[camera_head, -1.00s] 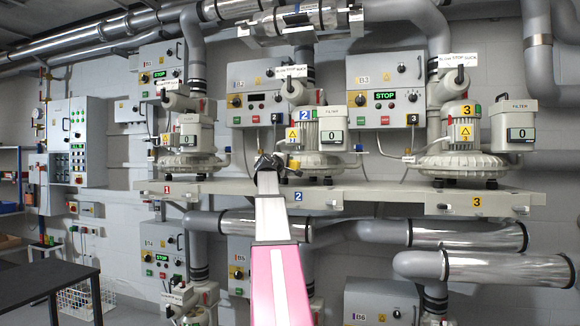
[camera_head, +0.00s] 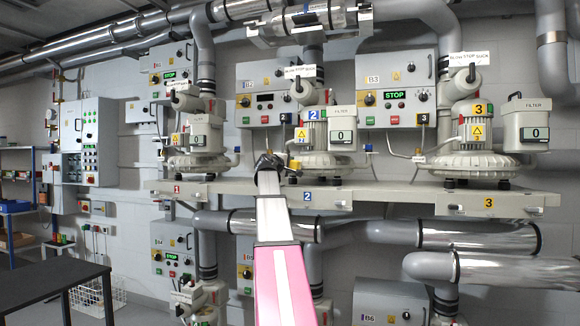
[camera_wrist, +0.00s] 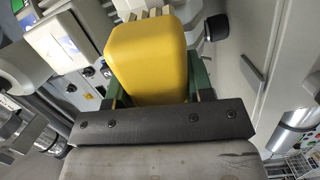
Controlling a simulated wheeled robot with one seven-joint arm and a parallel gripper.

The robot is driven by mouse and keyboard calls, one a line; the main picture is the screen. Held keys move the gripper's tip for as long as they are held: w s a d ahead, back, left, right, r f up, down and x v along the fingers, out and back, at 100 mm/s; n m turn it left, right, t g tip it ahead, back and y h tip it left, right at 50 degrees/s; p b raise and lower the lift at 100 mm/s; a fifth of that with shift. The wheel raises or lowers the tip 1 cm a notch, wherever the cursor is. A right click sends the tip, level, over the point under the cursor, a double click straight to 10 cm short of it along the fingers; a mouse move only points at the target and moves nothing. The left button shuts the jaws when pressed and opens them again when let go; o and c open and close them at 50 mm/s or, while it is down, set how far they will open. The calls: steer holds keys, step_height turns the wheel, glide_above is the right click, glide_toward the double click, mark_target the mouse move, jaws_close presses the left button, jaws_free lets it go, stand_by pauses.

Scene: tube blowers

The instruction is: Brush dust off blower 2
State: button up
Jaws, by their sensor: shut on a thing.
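Blower 2 (camera_head: 320,163) stands on the middle of the long shelf, with a pale ribbed motor, a blue "2" label and a round housing. Its filter box (camera_head: 342,128) reads 0. My gripper (camera_head: 267,162) is just left of the blower's housing in the head view; I cannot tell whether they touch. In the wrist view, my gripper (camera_wrist: 160,92) is shut on a yellow block (camera_wrist: 150,55), which sits between dark green fingers. Pale ribs (camera_wrist: 150,13) show just beyond the block; I cannot tell whether they are bristles or motor fins. Dust is too small to make out.
Blower 1 (camera_head: 200,160) is left on the shelf (camera_head: 400,197) and blower 3 (camera_head: 470,160) right. Control boxes hang behind, B3 (camera_head: 395,90) reading STOP. Silver and grey pipes (camera_head: 480,235) run below the shelf. A dark table (camera_head: 50,280) stands at lower left.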

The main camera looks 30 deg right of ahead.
steer(key=shift+v, duration=2.35)
steer(key=shift+v, duration=1.45)
